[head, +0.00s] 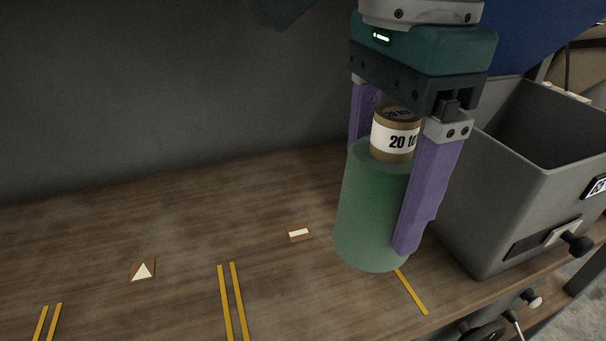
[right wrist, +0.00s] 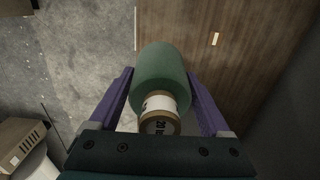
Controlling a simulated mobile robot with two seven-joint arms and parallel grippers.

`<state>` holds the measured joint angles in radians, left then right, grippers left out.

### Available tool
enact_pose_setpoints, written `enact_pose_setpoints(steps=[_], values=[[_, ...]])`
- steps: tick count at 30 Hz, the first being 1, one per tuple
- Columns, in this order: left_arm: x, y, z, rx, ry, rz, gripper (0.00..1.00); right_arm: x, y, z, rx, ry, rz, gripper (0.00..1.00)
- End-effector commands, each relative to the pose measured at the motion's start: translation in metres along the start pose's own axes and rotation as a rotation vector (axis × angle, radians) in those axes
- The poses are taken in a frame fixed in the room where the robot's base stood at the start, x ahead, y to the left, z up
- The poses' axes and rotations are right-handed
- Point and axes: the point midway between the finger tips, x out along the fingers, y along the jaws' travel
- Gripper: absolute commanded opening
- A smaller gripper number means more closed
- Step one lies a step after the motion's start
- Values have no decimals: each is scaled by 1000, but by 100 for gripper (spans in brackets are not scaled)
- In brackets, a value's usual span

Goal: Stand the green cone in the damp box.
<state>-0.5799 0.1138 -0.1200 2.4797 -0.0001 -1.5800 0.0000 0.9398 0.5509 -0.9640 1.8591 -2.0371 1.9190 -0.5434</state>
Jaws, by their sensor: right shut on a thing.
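The green cone (head: 366,215) is upright, with a brown core at its top bearing a white label that reads "20 te". My right gripper (head: 385,190) has its purple fingers on both sides of the cone and is shut on it. In the right wrist view the cone (right wrist: 160,78) sits between the two purple fingers of the gripper (right wrist: 158,95). A grey open-topped box (head: 490,205), which I take to be the damp box, stands just right of the cone. Its visible inside looks empty, but its floor is hidden. My left gripper is not in view.
A dark wall stands behind. Black knobs (head: 578,244) stick out at the front right.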

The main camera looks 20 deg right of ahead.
Motion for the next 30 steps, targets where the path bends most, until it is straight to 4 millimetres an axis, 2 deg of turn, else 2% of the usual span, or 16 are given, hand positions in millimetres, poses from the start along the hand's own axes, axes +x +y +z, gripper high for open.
enact_pose_setpoints(steps=[1, 3, 6, 11, 18, 30], values=[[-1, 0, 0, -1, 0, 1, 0, 14, 2, 0, 1, 1, 7, 8], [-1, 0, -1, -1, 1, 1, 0, 31, 1, 0, 1, 0, 5, 8], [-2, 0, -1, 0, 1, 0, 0, 48, 1, 0, -1, 1, 3, 8], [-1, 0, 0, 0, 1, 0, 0, 62, 0, 0, 0, 0, 1, 8], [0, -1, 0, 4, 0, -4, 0, 97, 0, 0, -1, -1, 1, 8], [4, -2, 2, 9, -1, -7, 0, 104, -1, 0, -2, 0, -2, 8]])
